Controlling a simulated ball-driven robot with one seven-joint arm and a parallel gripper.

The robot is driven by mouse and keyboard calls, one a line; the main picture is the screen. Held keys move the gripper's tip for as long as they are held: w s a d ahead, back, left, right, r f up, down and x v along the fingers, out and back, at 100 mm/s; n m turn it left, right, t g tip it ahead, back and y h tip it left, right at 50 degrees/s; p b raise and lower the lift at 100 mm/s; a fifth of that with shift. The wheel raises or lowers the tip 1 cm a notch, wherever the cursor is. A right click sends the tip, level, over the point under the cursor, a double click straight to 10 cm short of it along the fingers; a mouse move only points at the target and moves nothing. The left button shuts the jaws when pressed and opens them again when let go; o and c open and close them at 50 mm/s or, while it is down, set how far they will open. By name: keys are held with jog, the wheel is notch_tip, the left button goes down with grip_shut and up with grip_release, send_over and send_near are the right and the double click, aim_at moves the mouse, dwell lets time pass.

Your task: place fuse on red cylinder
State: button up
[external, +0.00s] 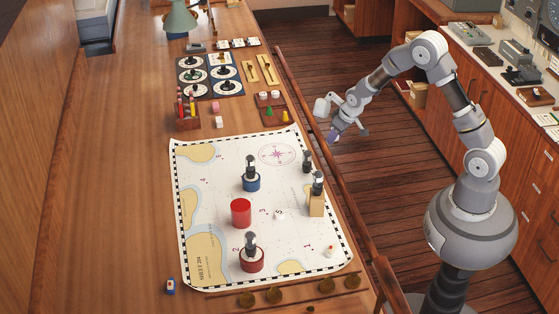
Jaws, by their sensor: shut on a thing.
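A bright red cylinder (241,212) stands on the chart (215,235) with its top bare. My gripper (333,138) is at the far right of the table, by its long wooden edge rail. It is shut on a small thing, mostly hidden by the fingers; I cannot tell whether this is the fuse. Small dark upright pieces with pale tops stand on a blue cylinder (251,184), a darker red cylinder (251,262) and a wooden block (316,206). Another dark upright piece (306,161) stands near the chart's right edge. I cannot tell whether any is a fuse.
A small white piece (279,214) lies right of the red cylinder. Beyond the chart are a wooden pen box (184,118), several dial cards (190,78) and a small tray (272,107). The table's left side is clear.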

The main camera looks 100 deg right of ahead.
notch_tip(320, 180, up, 13)
jog(key=w+a+n+t+y+p, duration=0.1)
jog(key=w+a+n+p, duration=0.25)
jog(key=w+a, duration=0.95)
jog(key=w+a+n+t+y+p, duration=0.15)
jog(key=w+a+n, duration=0.55)
jog(key=a, duration=1)
jog(key=m, duration=0.2)
send_over(236, 205)
jog(key=s, duration=0.1)
jog(key=shift+g, duration=0.45)
notch_tip(236, 205, down, 7)
jog(key=shift+s+a+r, duration=0.1)
jog(key=shift+s+a, duration=0.05)
notch_tip(236, 205, down, 4)
jog(key=shift+r, duration=0.15)
jog(key=shift+s+r, duration=0.1)
